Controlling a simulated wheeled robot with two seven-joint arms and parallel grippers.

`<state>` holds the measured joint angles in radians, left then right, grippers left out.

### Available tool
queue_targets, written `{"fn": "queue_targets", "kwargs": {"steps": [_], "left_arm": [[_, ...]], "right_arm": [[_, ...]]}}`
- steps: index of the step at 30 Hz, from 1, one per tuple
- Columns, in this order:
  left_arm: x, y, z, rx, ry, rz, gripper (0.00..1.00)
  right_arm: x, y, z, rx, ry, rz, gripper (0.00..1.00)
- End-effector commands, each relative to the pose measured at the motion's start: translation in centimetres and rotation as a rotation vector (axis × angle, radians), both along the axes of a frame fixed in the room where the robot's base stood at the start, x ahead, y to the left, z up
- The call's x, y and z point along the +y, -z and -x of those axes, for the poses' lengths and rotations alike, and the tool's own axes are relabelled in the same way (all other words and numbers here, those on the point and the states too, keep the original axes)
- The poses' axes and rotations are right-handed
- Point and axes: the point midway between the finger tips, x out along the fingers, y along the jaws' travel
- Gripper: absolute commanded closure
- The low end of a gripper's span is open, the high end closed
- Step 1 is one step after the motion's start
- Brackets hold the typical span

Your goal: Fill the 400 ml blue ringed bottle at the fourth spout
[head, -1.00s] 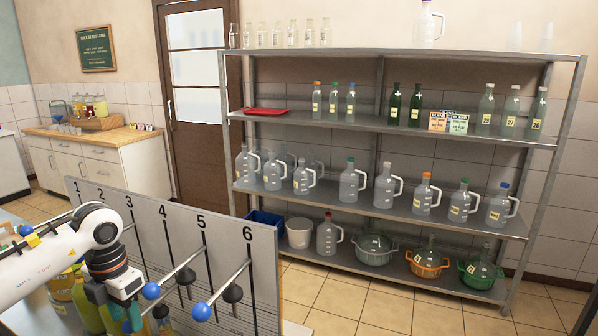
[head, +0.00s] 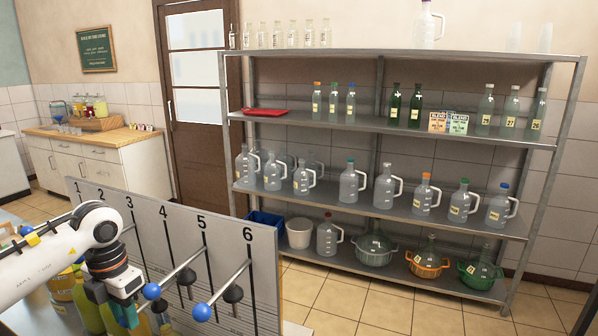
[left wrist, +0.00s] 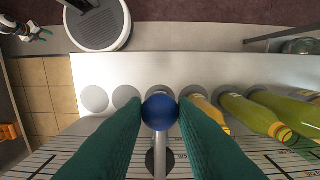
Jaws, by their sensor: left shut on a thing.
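My left gripper (left wrist: 160,125) is shut on a blue ball knob (left wrist: 160,110) at the end of a metal lever. In the head view the left gripper (head: 130,312) is left of the blue knobs of levers 5 (head: 152,291) and 6 (head: 201,312), so the held lever appears to be number 4. The numbered spout panel (head: 262,285) stands beyond it. Any bottle under the held lever is mostly hidden, and I cannot make out a blue ring. My right gripper (left wrist: 42,34) is small in the left wrist view, empty, its fingers apart.
Yellow-green bottles (left wrist: 255,115) stand right of the held knob in the left wrist view. Empty round places (left wrist: 95,98) lie to its left. A metal rack (head: 400,205) behind the panel carries jugs, bottles and baskets. A side counter (head: 95,150) stands at the back left.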

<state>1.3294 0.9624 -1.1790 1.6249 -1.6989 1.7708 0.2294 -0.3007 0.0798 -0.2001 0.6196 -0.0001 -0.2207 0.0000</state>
Motion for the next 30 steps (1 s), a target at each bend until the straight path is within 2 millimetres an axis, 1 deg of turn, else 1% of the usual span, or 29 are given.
{"fn": "queue_targets", "kwargs": {"steps": [1,3,30], "left_arm": [[0.0,-1.0,-0.1,-0.003,-0.001,0.000,0.89],[0.0,-1.7,-0.1,-0.004,-0.001,0.001,0.89],[0.0,-10.8,-0.1,-0.006,-0.002,0.002,0.89]], "right_arm": [[0.0,-0.7,-0.1,-0.001,0.000,0.000,0.50],[0.0,-1.2,-0.1,-0.001,0.000,0.000,0.50],[0.0,-7.1,-0.1,-0.002,0.000,0.000,0.50]]}}
